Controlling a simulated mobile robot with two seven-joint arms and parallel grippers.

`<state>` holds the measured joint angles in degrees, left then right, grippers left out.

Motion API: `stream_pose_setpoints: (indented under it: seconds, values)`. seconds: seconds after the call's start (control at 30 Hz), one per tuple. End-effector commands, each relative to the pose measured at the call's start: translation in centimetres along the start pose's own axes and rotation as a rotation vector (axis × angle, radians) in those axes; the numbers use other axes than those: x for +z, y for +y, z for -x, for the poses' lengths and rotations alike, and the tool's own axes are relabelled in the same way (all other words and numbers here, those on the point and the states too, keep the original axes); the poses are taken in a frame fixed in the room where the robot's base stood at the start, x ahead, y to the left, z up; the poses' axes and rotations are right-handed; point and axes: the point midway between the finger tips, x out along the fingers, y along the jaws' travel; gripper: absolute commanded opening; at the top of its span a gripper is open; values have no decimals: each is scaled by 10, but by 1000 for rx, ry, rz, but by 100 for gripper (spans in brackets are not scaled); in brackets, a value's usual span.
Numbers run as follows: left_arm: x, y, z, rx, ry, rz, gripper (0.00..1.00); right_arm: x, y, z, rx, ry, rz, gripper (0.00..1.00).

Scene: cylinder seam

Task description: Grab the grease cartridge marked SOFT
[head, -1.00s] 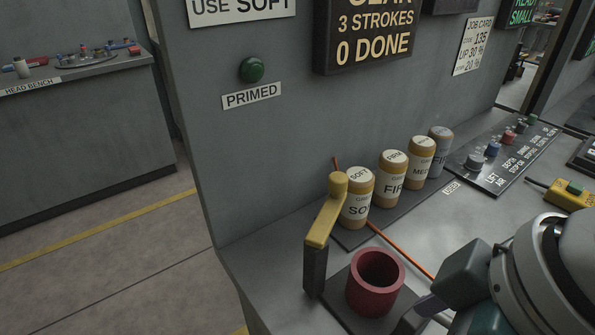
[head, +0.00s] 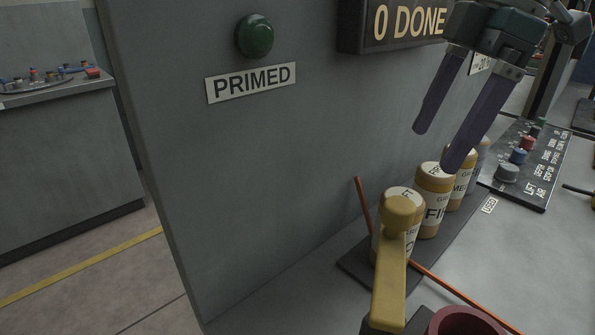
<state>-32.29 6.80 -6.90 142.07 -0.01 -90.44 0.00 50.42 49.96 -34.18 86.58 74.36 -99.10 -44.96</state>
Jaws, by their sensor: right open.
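The SOFT grease cartridge (head: 401,193) is an amber cylinder with a white label and top. It stands upright at the near left end of a row of cartridges on a dark strip. A yellow lever with a round knob (head: 397,214) stands in front and hides most of it. Beside it stands the cartridge marked FIR (head: 434,190). My right gripper (head: 437,148) comes in from the upper right, its two dark fingers apart and empty. In the picture it is above and right of the SOFT cartridge, over the row. My left gripper is out of view.
Two more cartridges, one marked ME (head: 461,175), continue the row. An orange rod (head: 450,291) crosses near the SOFT cartridge. A red cup (head: 465,322) is at the lower edge. A knob panel (head: 528,175) lies right. A grey wall (head: 270,190) rises behind.

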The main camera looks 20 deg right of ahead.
Motion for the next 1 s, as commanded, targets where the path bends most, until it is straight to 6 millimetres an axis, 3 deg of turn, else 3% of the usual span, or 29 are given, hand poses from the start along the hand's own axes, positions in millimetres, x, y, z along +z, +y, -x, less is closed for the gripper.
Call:
stream_pose_setpoints:
  seconds: [0.1,0.37,0.6,0.9,1.0]
  values:
    - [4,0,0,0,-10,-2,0,0,-1,-20,-5,0,2,100]
    - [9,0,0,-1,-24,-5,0,-2,-2,-47,-4,0,1,100]
    - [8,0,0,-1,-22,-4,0,-2,-2,-84,-2,-1,1,100]
    - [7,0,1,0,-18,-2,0,-2,-1,-90,1,0,1,100]
    - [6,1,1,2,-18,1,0,-2,-1,-90,1,-1,1,90]
